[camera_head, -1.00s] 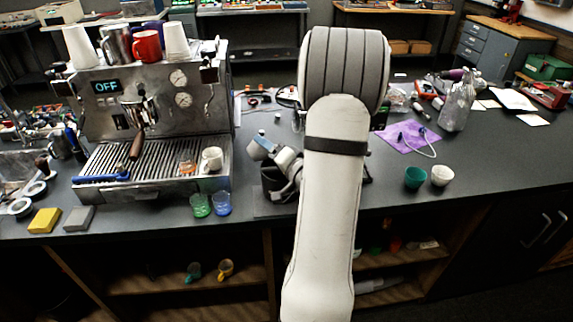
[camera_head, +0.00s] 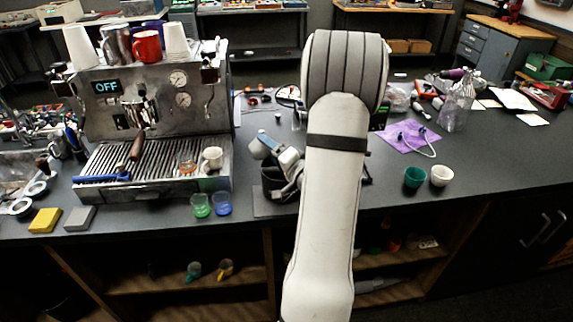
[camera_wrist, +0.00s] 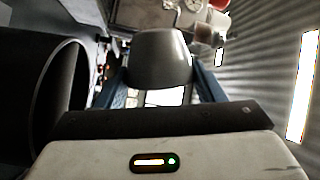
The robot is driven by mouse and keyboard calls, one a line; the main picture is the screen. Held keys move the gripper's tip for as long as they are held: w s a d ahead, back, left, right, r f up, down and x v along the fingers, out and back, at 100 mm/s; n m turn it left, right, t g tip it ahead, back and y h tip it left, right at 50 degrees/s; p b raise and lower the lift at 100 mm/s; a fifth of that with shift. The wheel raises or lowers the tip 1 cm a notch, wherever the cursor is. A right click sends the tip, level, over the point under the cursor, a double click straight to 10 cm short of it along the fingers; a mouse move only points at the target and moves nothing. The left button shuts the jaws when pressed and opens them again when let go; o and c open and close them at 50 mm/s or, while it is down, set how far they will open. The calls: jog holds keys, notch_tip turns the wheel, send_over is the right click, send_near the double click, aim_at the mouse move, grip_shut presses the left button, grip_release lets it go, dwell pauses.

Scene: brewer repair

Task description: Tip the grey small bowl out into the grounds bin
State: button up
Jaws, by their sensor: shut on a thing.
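In the wrist view, the grey small bowl (camera_wrist: 162,60) sits between the two blue fingers of my gripper (camera_wrist: 161,84), which is shut on it. The bowl looks tilted, and its contents are not visible. A black round container, apparently the grounds bin (camera_wrist: 72,100), fills the left of the wrist view, with its rim beside the gripper. In the head view the dark bin (camera_head: 270,193) stands on the counter, partly covered by my gripper (camera_head: 265,143) and wrist.
The espresso machine (camera_head: 150,110) stands left of the bin. A green glass (camera_head: 201,206) and a blue glass (camera_head: 222,204) stand by the counter's front edge. A teal cup (camera_head: 414,177) and a white cup (camera_head: 441,175) stand to the right, near a purple cloth (camera_head: 400,138).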

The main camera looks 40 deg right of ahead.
jog(key=shift+s+d+r+m+t, duration=0.1)
jog(key=shift+s+d+m+t, duration=0.1)
jog(key=shift+d+m, duration=0.25)
jog(key=shift+s+d+m+t, duration=0.1)
jog(key=shift+s+d+m, duration=0.05)
jog(key=shift+d+m, duration=0.3)
jog(key=shift+s+d+m+t+h, duration=0.1)
jog(key=shift+d+m+t+h, duration=0.2)
jog(key=shift+m, duration=0.6)
jog(key=shift+s+d+m+t+h, duration=0.1)
jog(key=shift+d+m+t+h, duration=0.15)
jog(key=shift+m, duration=0.65)
dwell(0.5)
jog(key=shift+d+r+m+t+h+p, duration=0.1)
jog(key=shift+r+m+t+h+p, duration=0.1)
jog(key=shift+r+m+h+p, duration=0.3)
jog(key=shift+r+m+t+h+p, duration=0.1)
jog(key=shift+r+m+t+p, duration=0.15)
jog(key=shift+m, duration=0.45)
jog(key=shift+s+d+f+m+t+h, duration=0.15)
jog(key=shift+m+h, duration=0.2)
jog(key=shift+m, duration=0.5)
jog(key=shift+d+m+t+h, duration=0.1)
jog(key=shift+d+m+h, duration=0.2)
jog(key=shift+m, duration=0.6)
jog(key=shift+s+d+f+m+t+h, duration=0.1)
jog(key=shift+m+h, duration=0.3)
jog(key=shift+m, duration=0.45)
dwell(0.8)
